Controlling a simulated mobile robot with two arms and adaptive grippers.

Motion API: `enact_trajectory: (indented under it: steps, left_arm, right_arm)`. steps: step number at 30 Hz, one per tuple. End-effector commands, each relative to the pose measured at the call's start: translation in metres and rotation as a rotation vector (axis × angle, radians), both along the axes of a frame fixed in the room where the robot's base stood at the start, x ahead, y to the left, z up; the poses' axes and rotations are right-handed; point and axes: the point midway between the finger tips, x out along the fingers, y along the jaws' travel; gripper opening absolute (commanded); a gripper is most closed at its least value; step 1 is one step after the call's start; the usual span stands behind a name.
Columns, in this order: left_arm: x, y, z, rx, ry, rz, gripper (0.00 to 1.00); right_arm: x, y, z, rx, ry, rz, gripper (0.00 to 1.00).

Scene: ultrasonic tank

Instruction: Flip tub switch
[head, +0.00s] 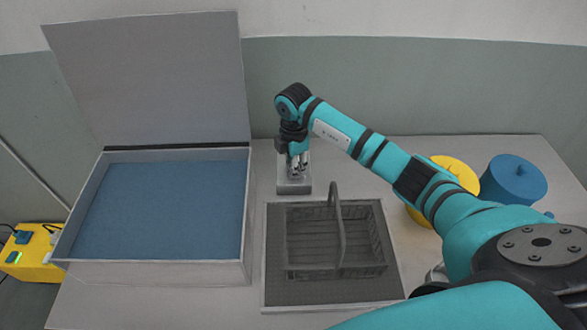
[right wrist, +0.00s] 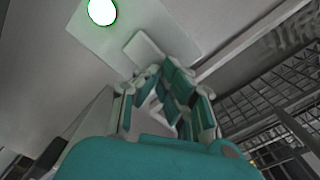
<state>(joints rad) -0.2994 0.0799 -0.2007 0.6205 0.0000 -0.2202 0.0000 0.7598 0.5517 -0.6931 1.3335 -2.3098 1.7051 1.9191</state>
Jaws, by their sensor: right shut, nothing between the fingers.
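The tub (head: 252,215) stands at the left with its lid (head: 155,80) raised and blue liquid inside. A small grey switch box (head: 294,187) stands on the table just right of the tub. In the right wrist view its pale plate (right wrist: 100,45) carries a round lamp (right wrist: 102,12), bright with a green rim, and a pale rectangular switch (right wrist: 146,48). My right gripper (head: 299,168) is shut and empty, pointing down over the box. In the right wrist view its fingertips (right wrist: 160,75) are close to the switch; I cannot tell whether they touch. My left gripper is out of view.
A dark wire basket (head: 338,225) with a raised handle sits on a tray (head: 285,300) just in front of the switch box. Yellow (head: 455,170) and blue (head: 514,180) lidded containers stand at the right. A yellow box (head: 35,262) with cables is at far left.

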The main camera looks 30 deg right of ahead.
Motion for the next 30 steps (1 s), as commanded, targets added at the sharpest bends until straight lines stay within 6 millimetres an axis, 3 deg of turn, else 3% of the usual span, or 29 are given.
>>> enact_trajectory:
  steps: [17,30]
  left_arm:
    - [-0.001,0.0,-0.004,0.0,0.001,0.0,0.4]
    - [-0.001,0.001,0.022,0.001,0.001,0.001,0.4]
  right_arm:
    - [0.0,0.0,-0.007,0.0,0.0,0.0,0.0]
    - [0.0,-0.001,0.024,-0.002,0.0,0.0,0.0]
